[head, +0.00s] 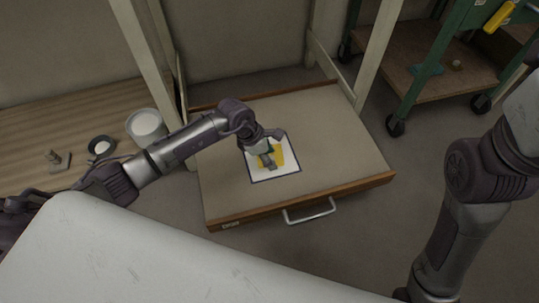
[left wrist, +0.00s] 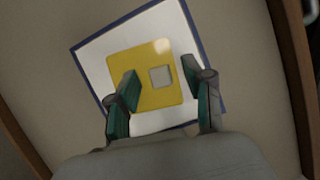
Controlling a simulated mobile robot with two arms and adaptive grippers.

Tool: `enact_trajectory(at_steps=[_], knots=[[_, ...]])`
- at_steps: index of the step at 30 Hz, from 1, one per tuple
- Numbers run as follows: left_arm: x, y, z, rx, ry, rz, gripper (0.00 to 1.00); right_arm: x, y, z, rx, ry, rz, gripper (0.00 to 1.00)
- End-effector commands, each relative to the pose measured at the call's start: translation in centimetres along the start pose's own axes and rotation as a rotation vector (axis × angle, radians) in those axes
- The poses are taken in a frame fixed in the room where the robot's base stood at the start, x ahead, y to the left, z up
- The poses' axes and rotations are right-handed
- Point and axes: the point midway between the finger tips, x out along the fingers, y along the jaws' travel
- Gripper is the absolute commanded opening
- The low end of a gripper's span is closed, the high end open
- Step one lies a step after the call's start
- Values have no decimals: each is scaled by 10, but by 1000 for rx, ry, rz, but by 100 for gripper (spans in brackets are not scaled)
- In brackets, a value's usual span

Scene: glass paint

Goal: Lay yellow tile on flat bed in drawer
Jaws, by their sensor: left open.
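The yellow tile (left wrist: 143,62), a flat square with a pale square patch in it, lies on a white sheet with a blue border (left wrist: 97,66). In the head view the tile (head: 290,156) is partly hidden by my left gripper (head: 268,161). The sheet (head: 287,171) rests on the flat beige bed of the open drawer (head: 335,135). In the left wrist view my left gripper (left wrist: 160,85) is open, its fingers over or beside the tile; whether they touch it I cannot tell. My right arm shows at the right of the head view, but its gripper is out of view.
A white table surface (head: 150,255) fills the lower left. A wooden board on the left holds a white tub (head: 146,125), a dark ring (head: 101,146) and a small block. A green wheeled cart (head: 425,75) stands at the upper right. Pale posts rise behind the drawer.

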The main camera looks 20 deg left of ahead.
Motion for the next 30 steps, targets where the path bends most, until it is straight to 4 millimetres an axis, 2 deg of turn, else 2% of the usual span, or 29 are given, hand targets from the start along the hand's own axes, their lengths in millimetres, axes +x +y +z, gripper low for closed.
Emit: enact_trajectory(at_steps=[5, 8, 21, 25, 30], knots=[[-2, 0, 0, 0, 0, 0, 51, 2, 0, -2, -1, 8, 0, 39], [-11, 1, 0, 0, 0, 1, 51, 2, 0, -2, 0, 7, 0, 39], [-97, 1, 0, 1, 1, 3, 51, 1, 0, -1, 0, 4, 0, 39], [-112, 1, 0, 0, 0, 1, 51, 1, 0, -1, 0, 4, 0, 39], [-120, 0, 0, 0, 0, 0, 51, 1, 0, -1, 0, 4, 0, 39]])
